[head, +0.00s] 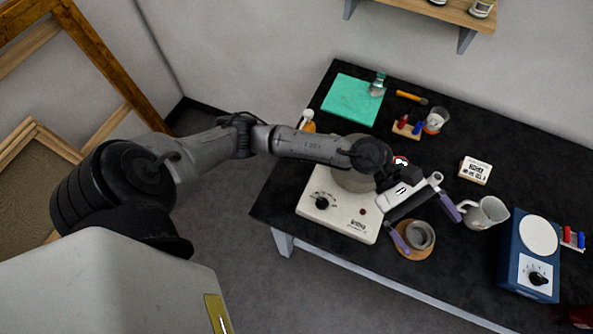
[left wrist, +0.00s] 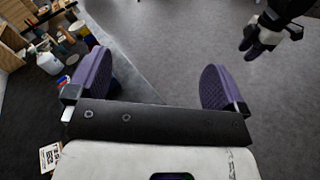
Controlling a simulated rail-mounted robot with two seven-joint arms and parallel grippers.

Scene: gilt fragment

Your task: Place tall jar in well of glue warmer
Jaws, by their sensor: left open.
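The cream glue warmer (head: 338,212) stands at the left end of the black bench, with a dial on its front. My left arm crosses over its round grey top (head: 352,180) and hides part of it. I cannot tell for sure which vessel is the tall jar; a grey round vessel (head: 420,236) stands on a round wooden coaster. My left gripper (head: 425,222) is open above and beside this vessel. The left wrist view shows its purple fingers (left wrist: 155,85) wide apart with nothing between them. My right gripper (left wrist: 264,38) shows small at the upper right there, its opening unclear.
A white pitcher (head: 486,213) stands close right of the left gripper. A blue device with a white round plate (head: 540,236) is farther right.

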